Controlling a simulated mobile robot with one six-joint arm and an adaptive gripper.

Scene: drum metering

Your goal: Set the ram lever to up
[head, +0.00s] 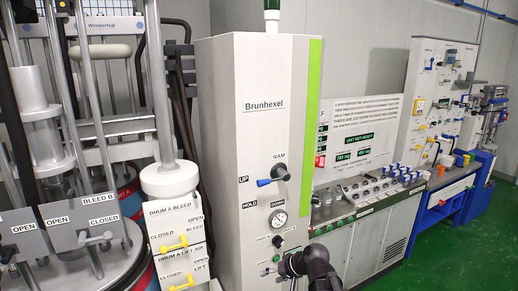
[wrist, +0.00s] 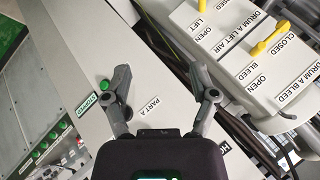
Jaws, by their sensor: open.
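The ram lever (head: 266,182) has a blue handle on a dark grey hub, below the RAM label on the white Brunhexel cabinet (head: 262,75). Its handle points left and slightly down, on the side of the UP (head: 243,179) and HOLD (head: 250,205) labels. I cannot tell exactly which position it is in. The DOWN label (head: 278,204) lies below the hub. My gripper (wrist: 157,68) is open and empty in the wrist view, over a white panel face with a PART A label. In the head view, my dark arm end shows low, below and right of the lever. The lever does not show in the wrist view.
A pressure gauge (head: 279,220) sits below the lever. A green button (wrist: 105,86) lies beside my left finger. Yellow drum valve handles (head: 177,243) are left of the cabinet. A bench with controls (head: 372,203) stands right; green floor (head: 440,255) is clear.

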